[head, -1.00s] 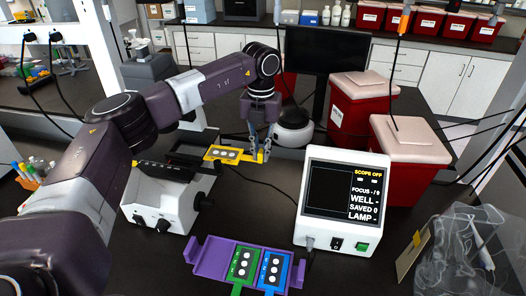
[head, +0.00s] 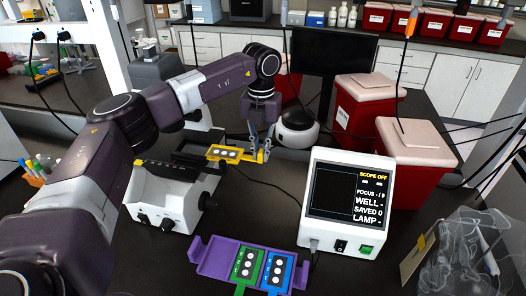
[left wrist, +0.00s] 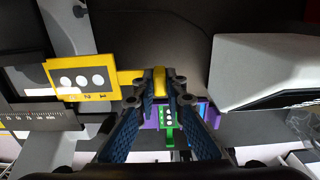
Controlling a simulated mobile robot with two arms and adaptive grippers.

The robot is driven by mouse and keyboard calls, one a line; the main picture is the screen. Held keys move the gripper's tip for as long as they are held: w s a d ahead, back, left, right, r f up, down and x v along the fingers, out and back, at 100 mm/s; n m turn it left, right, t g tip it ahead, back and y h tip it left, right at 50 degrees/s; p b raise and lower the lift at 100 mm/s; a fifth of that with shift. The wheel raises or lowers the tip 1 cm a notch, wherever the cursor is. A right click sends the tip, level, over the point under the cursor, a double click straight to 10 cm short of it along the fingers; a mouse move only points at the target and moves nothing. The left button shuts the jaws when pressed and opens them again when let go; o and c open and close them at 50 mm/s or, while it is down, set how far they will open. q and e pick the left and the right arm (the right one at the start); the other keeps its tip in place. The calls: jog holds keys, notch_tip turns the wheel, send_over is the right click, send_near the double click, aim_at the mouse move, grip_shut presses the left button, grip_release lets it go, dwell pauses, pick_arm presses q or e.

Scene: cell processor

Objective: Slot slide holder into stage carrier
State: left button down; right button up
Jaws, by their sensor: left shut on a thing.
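A yellow slide holder (head: 228,153) with several white round spots is held by its handle in my left gripper (head: 262,148), which is shut on it. In the left wrist view the gripper (left wrist: 160,80) pinches the yellow handle, and the holder (left wrist: 85,92) extends left. The black stage carrier (left wrist: 40,118) with a ruler scale lies at the left of that view, beside and partly behind the holder. I cannot tell whether holder and carrier touch. My right gripper is out of view.
A purple rack (head: 213,262) holds a green holder (head: 247,266) and a blue holder (head: 276,270) at the front. A white display box (head: 345,243) reading SCOPE OFF stands to the right. Red bins (head: 408,165) stand behind it.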

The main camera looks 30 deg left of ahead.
aim_at(251, 157)
pick_arm(q)
jog(key=shift+a, duration=0.15)
jog(key=shift+s+a, duration=0.15)
jog(key=shift+a, duration=0.2)
jog(key=shift+a, duration=0.35)
dwell(0.5)
jog(key=shift+s+a, duration=0.2)
jog(key=shift+a, duration=0.25)
jog(key=shift+a, duration=0.2)
jog(key=c, duration=1.9)
grip_release()
notch_tip(251, 157, up, 12)
